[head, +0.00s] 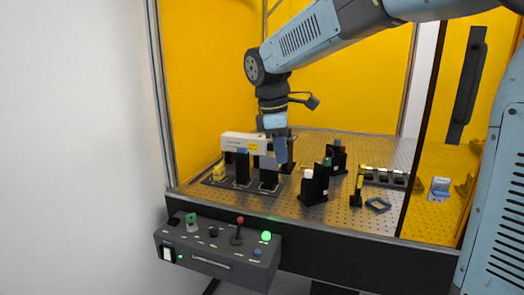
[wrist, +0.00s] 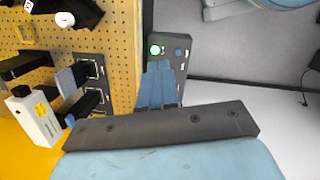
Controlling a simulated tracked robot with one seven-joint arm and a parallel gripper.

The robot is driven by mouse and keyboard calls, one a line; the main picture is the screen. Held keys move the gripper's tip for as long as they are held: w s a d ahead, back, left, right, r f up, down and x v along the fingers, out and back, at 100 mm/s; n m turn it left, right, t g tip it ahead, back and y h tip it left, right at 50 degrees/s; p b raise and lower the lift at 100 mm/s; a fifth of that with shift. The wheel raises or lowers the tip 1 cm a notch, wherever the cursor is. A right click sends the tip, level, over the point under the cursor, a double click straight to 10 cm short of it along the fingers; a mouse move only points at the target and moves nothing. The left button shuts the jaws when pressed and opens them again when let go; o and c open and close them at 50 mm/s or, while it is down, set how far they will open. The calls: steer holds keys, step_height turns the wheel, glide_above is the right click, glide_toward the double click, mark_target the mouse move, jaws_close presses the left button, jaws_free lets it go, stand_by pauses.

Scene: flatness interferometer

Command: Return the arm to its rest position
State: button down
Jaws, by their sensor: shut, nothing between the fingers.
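My blue arm enters the head view from the upper right and bends down over the perforated table. My gripper (head: 281,150) points down in front of the white instrument (head: 243,142) and looks shut, with nothing between its fingers. In the wrist view my gripper (wrist: 157,88) shows as two blue fingers close together. Beyond the fingertips is the control panel with its lit green button (wrist: 155,50). I cannot tell the exact gap between the gripper and the instrument.
The control panel (head: 215,247) with a red-topped lever juts out in front. Yellow panels (head: 205,80) and an open door (head: 470,85) with a black handle surround the bench.

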steer(key=s+d+f+m+t+y, duration=0.1)
steer(key=s+d+m+t, duration=0.4)
steer(key=s+d+m, duration=1.1)
steer(key=s+d+f, duration=0.1)
steer(key=s+d, duration=0.2)
steer(key=shift+f+m+y, duration=0.3)
steer(key=shift+m+y, duration=0.1)
